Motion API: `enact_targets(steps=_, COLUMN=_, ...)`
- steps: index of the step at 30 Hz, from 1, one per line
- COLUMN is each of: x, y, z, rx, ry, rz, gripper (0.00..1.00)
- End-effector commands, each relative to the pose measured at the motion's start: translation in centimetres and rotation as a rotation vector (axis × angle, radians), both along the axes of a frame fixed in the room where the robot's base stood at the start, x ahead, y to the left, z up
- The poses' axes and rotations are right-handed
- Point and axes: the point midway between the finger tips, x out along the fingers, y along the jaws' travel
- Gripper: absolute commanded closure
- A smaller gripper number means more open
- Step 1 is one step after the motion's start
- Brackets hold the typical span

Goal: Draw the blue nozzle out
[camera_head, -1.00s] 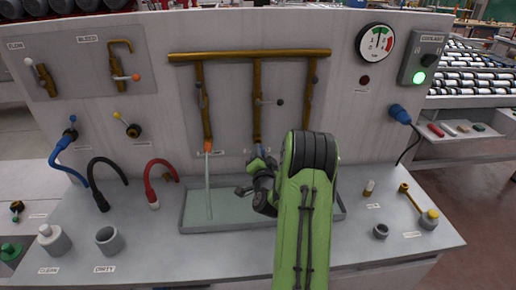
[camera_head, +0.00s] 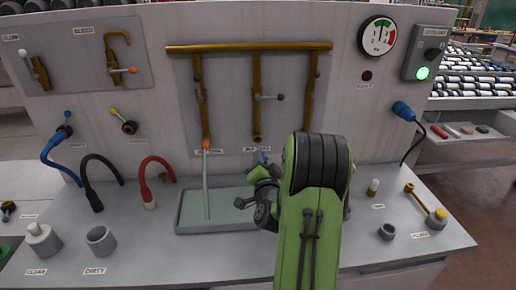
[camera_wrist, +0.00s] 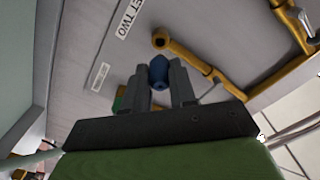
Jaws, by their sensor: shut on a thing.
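The blue nozzle (camera_wrist: 158,71) is held between the two grey fingers of my gripper (camera_wrist: 160,78) in the wrist view. Its rounded end points toward the open mouth of a brass pipe (camera_wrist: 160,40), with a small gap between them. In the head view the nozzle (camera_head: 263,157) is a small blue tip above my gripper (camera_head: 262,169), just below the middle brass pipe (camera_head: 257,115). The pipe's lower end looks bare. My green arm hides part of the fingers and the right-hand pipe's lower end.
A shallow tray (camera_head: 190,230) lies below the pipes. An orange nozzle (camera_head: 206,144) on the left pipe runs a pale stream into it. Clean (camera_head: 43,241) and dirty (camera_head: 101,240) cups stand at left.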

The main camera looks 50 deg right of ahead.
Motion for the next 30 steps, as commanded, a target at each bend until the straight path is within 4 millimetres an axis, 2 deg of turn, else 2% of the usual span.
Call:
enact_targets(steps=11, x=-3.4, y=2.8, z=-0.3, rx=-0.003, ry=-0.003, rz=-0.001, gripper=1.0)
enact_targets(steps=18, x=-4.5, y=4.3, z=-0.4, rx=-0.012, ry=0.003, rz=0.011, gripper=1.0)
enact_targets(steps=23, x=-5.3, y=4.6, z=-0.2, rx=-0.003, ry=-0.002, rz=0.001, gripper=1.0)
enact_targets(steps=30, x=-5.4, y=4.5, z=0.0, rx=-0.001, ry=-0.001, rz=-0.001, gripper=1.0)
